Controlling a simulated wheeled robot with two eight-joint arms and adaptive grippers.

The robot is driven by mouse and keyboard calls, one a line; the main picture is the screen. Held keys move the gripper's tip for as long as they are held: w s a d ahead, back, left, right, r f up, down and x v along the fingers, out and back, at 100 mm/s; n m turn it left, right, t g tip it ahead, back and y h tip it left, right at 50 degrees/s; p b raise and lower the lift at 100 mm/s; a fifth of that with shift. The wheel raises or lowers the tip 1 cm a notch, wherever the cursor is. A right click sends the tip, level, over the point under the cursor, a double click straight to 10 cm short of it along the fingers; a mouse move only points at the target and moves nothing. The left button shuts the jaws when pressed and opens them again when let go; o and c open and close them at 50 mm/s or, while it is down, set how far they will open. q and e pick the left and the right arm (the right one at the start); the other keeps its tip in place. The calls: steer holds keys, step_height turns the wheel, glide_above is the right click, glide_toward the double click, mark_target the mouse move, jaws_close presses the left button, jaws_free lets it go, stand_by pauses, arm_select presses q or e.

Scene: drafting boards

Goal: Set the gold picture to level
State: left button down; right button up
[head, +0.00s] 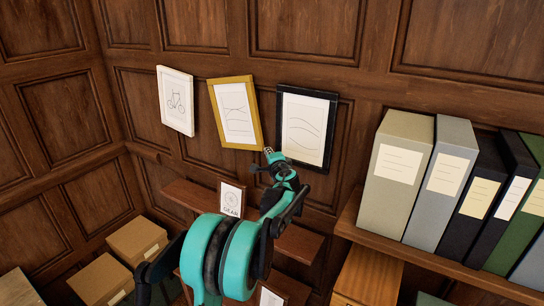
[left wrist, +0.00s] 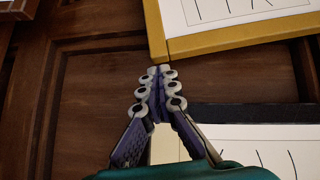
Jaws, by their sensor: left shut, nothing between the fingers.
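The gold picture (head: 236,112) hangs on the wood-panelled wall between a white-framed and a black-framed picture. It is tilted: its top edge rises to the right, while its neighbours' top edges fall to the right. In the left wrist view a corner of the gold frame (left wrist: 240,40) lies just beyond my fingertips. My left gripper (head: 270,152) is shut and empty, close to the gold picture's lower right corner. It also shows in the left wrist view (left wrist: 159,70). I cannot tell whether it touches the frame. My right gripper is not in view.
The white-framed picture (head: 175,100) hangs left, the black-framed picture (head: 306,126) right, close to my gripper. Below are small shelves (head: 190,196) with a gear card (head: 231,198). A shelf of binders (head: 400,168) stands at right. Boxes (head: 137,240) sit lower left.

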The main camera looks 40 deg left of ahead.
arm_select(q)
steer(key=shift+w+a, duration=0.3)
steer(key=shift+a, duration=0.35)
steer(key=shift+w, duration=0.1)
steer(key=a+f+b, duration=0.1)
steer(key=a, duration=0.1)
steer(key=a+f+b, duration=0.1)
steer(key=a, duration=0.1)
steer(key=shift+s+f+b, duration=0.25)
steer(key=shift+f+b, duration=0.05)
steer(key=shift+f, duration=0.05)
steer(key=shift+d, duration=0.15)
